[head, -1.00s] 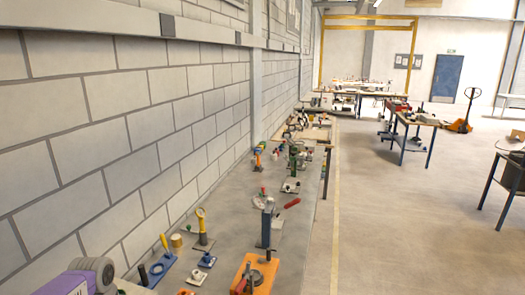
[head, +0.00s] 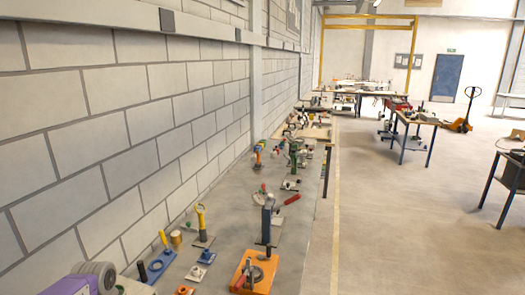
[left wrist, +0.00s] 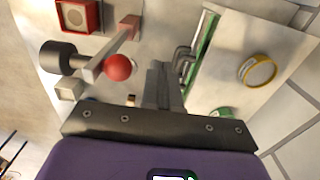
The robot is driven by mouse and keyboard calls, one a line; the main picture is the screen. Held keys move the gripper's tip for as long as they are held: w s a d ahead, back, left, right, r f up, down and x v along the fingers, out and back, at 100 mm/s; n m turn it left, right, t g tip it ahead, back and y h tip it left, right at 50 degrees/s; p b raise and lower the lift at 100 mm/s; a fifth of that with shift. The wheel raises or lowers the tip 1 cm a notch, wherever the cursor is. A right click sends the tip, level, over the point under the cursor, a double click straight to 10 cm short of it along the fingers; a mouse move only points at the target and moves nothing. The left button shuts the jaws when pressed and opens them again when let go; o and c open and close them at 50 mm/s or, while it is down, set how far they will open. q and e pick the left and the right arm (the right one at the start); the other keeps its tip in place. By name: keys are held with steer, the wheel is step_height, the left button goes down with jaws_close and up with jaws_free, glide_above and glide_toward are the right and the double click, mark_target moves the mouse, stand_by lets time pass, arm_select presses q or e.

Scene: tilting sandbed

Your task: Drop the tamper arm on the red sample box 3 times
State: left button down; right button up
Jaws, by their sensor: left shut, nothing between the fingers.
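In the left wrist view the red sample box (left wrist: 92,16) is at the top left, with a pale square inside. A red ball knob (left wrist: 118,67) sits beside the bar. The head appears clear of the box in this view; its height is unclear. My left gripper (left wrist: 164,75) is shut and empty, to the right of the ball and apart from it. In the head view only my purple left wrist shows, at bottom left; I cannot make out the tamper there.
Right of my fingers in the left wrist view are a green-edged strip (left wrist: 200,45), a yellow ring (left wrist: 257,72) and a green round piece (left wrist: 222,113). In the head view an orange fixture (head: 259,272) and a blue upright clamp (head: 268,220) stand on the bench beside the block wall (head: 130,130).

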arm_select(q)
steer(key=shift+d, duration=0.1)
steer(key=shift+s+d+b, duration=0.25)
steer(key=shift+s+d, duration=0.05)
steer(key=shift+d, duration=0.75)
steer(key=shift+s+d+b, duration=0.25)
steer(key=shift+s+d, duration=0.1)
steer(key=shift+d, duration=0.75)
steer(key=shift+s+d+b, duration=0.25)
steer(key=shift+s+d, duration=0.05)
steer(key=shift+d, duration=0.75)
step_height(320, 180, up, 8)
steer(key=p, duration=0.7)
steer(key=shift+r, duration=0.1)
